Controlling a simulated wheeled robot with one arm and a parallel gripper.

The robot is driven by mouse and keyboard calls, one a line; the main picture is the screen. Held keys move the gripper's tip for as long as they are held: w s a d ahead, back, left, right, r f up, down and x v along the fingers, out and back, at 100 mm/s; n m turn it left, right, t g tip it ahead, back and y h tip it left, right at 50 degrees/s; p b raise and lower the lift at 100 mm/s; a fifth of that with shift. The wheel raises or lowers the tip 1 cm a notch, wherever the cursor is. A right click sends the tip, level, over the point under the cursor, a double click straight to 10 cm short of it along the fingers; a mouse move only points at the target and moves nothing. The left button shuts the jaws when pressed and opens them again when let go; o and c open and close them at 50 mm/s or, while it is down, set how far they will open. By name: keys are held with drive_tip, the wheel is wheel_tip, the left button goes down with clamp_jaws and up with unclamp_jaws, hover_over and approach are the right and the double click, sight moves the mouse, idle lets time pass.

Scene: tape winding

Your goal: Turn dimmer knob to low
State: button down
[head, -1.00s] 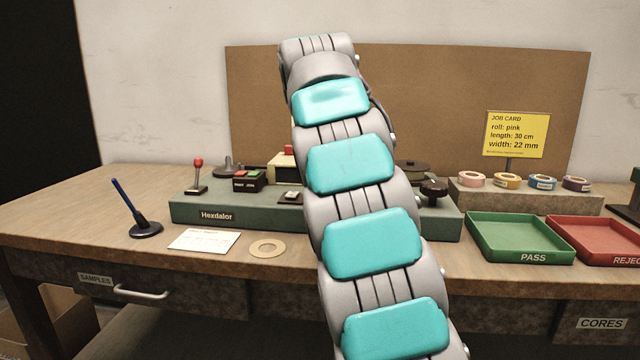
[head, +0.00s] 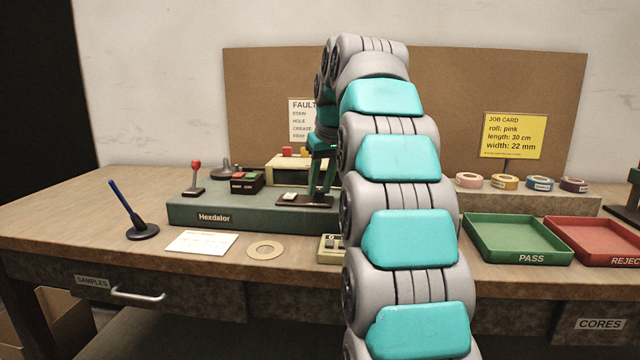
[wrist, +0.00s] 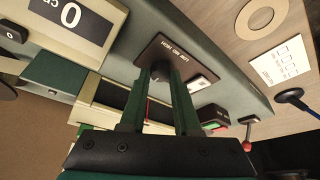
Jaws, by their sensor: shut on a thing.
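In the head view my gripper (head: 321,185) points down at a small dark plate (head: 300,201) on the grey-green machine base. In the wrist view my gripper (wrist: 160,73) has a finger on either side of a small dark knob at the lettered dark plate (wrist: 163,47). The gripper is shut on this knob. The fingers hide most of the knob, so its pointer direction cannot be told. The plate's lettering is upside down and too small to read surely. A small white piece (wrist: 197,84) lies beside the gripper at the plate's edge.
Red and green buttons on a dark box (head: 246,182) and a red-topped lever (head: 195,178) stand left of the gripper. Green (head: 517,238) and red (head: 596,240) trays lie right.

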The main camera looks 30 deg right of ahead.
idle(0.3)
drive_tip(key=c, duration=0.6)
unclamp_jaws()
